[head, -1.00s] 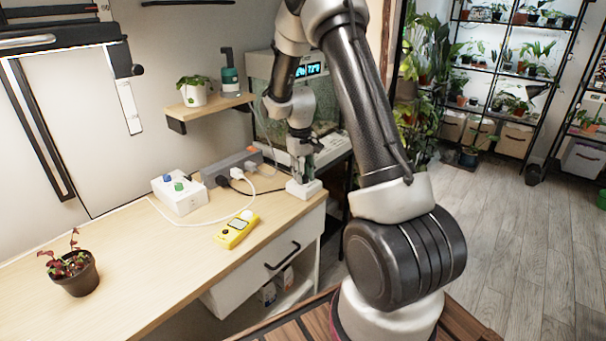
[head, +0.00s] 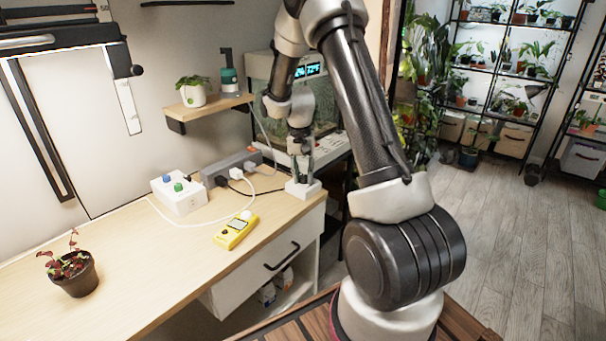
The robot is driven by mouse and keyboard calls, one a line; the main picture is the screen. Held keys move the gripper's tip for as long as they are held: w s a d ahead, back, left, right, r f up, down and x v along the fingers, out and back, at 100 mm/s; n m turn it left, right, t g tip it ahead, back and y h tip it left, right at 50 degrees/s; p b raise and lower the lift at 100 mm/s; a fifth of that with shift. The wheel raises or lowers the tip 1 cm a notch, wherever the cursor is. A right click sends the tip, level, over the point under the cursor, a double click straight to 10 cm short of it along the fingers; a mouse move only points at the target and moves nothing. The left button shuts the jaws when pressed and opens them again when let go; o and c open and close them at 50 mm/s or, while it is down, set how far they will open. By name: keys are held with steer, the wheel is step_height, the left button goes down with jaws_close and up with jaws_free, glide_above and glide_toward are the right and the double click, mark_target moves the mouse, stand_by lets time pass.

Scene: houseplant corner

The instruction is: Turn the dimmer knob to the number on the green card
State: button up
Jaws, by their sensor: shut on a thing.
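A small white box (head: 304,190), which looks like the dimmer's housing, stands at the right end of the wooden desk. My gripper (head: 301,176) points down onto its top, with its fingers close together. It is shut on the dimmer knob, which the fingers hide. The knob's numbers and pointer cannot be read at this size. I cannot make out a green card in this view.
A yellow handheld meter (head: 236,231) lies in front of a white cable and power strip (head: 232,167). A white box with blue and green knobs (head: 179,194) stands farther left. A potted plant (head: 74,277) is at front left.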

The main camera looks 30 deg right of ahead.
mark_target(301, 176)
stand_by(0.4)
steer(key=o, duration=1)
steer(key=shift+o, duration=0.2)
step_height(301, 176, up, 12)
steer(key=shift+w+a, duration=0.2)
steer(key=shift+a, duration=0.05)
